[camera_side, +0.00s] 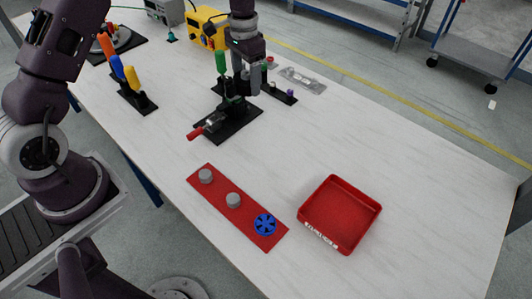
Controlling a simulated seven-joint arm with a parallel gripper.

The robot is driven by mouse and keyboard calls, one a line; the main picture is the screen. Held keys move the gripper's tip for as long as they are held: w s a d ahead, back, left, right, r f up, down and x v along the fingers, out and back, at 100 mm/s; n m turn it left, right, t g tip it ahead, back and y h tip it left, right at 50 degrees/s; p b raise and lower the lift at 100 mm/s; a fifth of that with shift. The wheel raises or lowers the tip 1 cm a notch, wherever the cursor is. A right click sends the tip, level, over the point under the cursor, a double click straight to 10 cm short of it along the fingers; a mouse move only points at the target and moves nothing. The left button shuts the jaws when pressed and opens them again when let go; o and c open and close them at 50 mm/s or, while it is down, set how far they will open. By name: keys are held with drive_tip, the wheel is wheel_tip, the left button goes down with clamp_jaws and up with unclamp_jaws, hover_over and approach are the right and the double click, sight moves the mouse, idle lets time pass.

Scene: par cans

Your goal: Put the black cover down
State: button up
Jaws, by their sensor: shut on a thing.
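My gripper (247,89) points down over the far middle of the white table (400,165), just behind a black fixture plate (240,124). It is shut on the black cover, which is hard to tell apart from the dark parts around the fingertips. Whether the cover touches anything below cannot be made out. The fixture plate carries a black clamp-like part with a red handle (195,133) at its left. A green handle (220,62) stands upright beside the gripper.
A red strip (218,208) holds two grey discs (233,200) and a blue wheel (265,224). An empty red tray (340,213) is to its right. Yellow and blue handles (132,78) stand on a black rack at left. A yellow box (207,28) is behind. The right table area is clear.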

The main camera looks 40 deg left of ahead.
sight(277, 170)
drive_tip(key=s+d+f+m, duration=0.2)
drive_tip(key=s+d+m, duration=0.1)
drive_tip(key=d, duration=0.5)
drive_tip(key=s+d+f+m, duration=0.2)
drive_tip(key=s+d+m, duration=0.15)
drive_tip(key=d, duration=0.55)
drive_tip(key=f, duration=1)
drive_tip(key=shift+s+d, duration=0.2)
drive_tip(key=shift+s, duration=0.1)
drive_tip(key=shift+f, duration=0.1)
drive_tip(key=o, duration=1.3)
drive_tip(key=shift+c, duration=0.2)
